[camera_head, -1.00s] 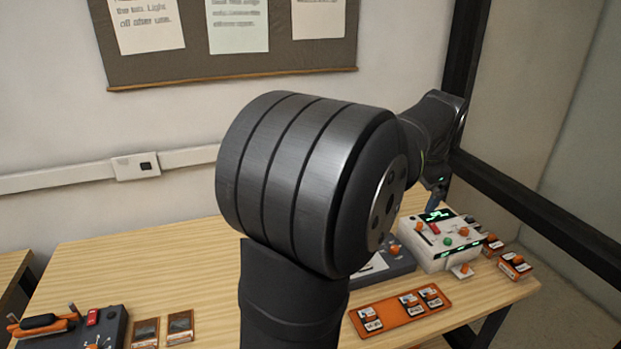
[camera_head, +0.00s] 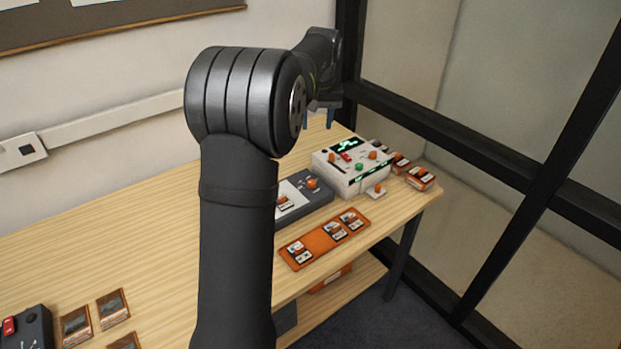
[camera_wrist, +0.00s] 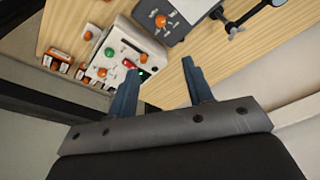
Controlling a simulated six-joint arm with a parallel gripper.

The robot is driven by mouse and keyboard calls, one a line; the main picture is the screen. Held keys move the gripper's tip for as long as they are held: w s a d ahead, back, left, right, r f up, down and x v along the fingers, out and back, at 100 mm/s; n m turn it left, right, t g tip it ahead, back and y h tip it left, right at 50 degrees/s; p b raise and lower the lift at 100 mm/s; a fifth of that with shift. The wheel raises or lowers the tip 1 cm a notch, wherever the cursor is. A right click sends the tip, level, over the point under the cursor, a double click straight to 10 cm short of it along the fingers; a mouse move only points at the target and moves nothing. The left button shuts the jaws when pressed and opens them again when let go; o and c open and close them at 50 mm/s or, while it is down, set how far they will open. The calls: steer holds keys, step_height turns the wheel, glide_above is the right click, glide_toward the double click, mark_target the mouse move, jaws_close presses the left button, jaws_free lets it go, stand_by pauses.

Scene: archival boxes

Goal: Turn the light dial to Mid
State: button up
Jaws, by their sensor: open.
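A white control box (camera_head: 340,178) stands near the right end of the table, with several orange knobs (camera_head: 373,155), a green knob (camera_head: 359,167), a red switch (camera_head: 346,156) and a lit green display (camera_head: 342,146). Left of it, a dark grey panel (camera_head: 318,197) carries an orange knob (camera_head: 312,183). Labels are too small to read, so I cannot tell which knob is the light dial. My gripper (camera_head: 320,120) is open and empty above and behind the white box. In the wrist view my gripper (camera_wrist: 160,68) has its blue fingers spread, with the white box (camera_wrist: 126,38) beyond them.
An orange tray (camera_head: 322,240) with several small labelled pieces lies in front of the grey panel. Small orange-and-white boxes (camera_head: 420,179) sit right of the white box. Dark frame bars (camera_head: 465,135) stand beyond the table's right end. The tabletop (camera_head: 120,240) at left is mostly clear.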

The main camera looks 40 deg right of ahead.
mark_target(312, 182)
steer(key=w+f+n, duration=0.1)
steer(key=f+n, duration=0.2)
steer(key=f, duration=0.5)
steer(key=w+d+f+n+g, duration=0.1)
steer(key=f+n, duration=0.3)
steer(key=f, duration=0.4)
steer(key=w+d+f+n+g+y, duration=0.1)
steer(key=w+f+n, duration=0.2)
steer(key=f, duration=0.5)
steer(key=shift+w+d+f+n, duration=0.15)
steer(key=shift+f+n, duration=0.1)
steer(key=shift+n, duration=0.25)
steer(key=c, duration=1)
